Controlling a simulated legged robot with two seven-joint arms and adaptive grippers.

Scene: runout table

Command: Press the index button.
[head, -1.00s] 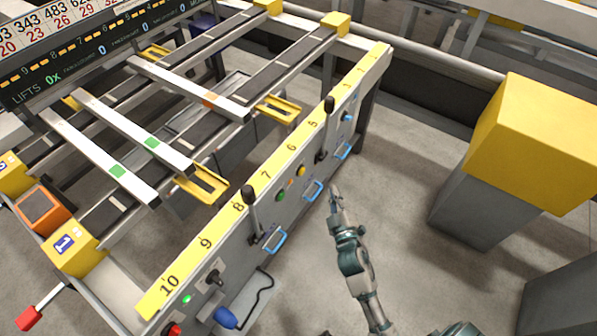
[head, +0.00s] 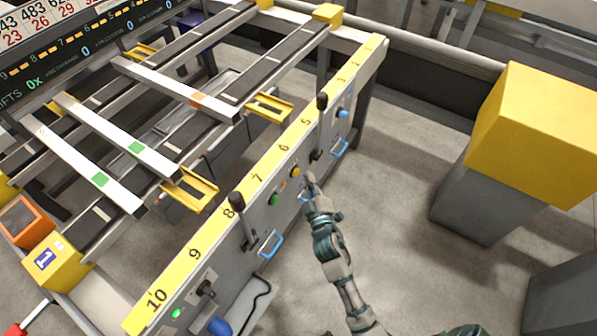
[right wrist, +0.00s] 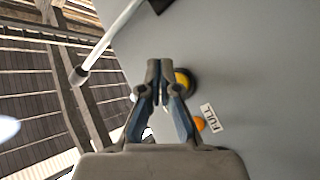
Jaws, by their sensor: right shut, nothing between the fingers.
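The front panel (head: 325,130) carries a yellow button (head: 295,170), a green button (head: 275,198) and a blue button (head: 342,114). No label reading "index" is legible. My right gripper (head: 309,178) is shut and empty, close in front of the panel, just right of the yellow button in the head view. In the right wrist view, the shut fingertips (right wrist: 160,68) lie beside the yellow button (right wrist: 185,83), partly covering its dark collar; I cannot tell whether they touch it. My left gripper is not in view.
An orange lamp (right wrist: 199,123) sits by a "FULL" label (right wrist: 212,117). Blue handles (head: 270,243) and black levers (head: 237,202) stick out from the panel. A yellow-topped grey block (head: 530,130) stands right, with open floor (head: 395,190) between.

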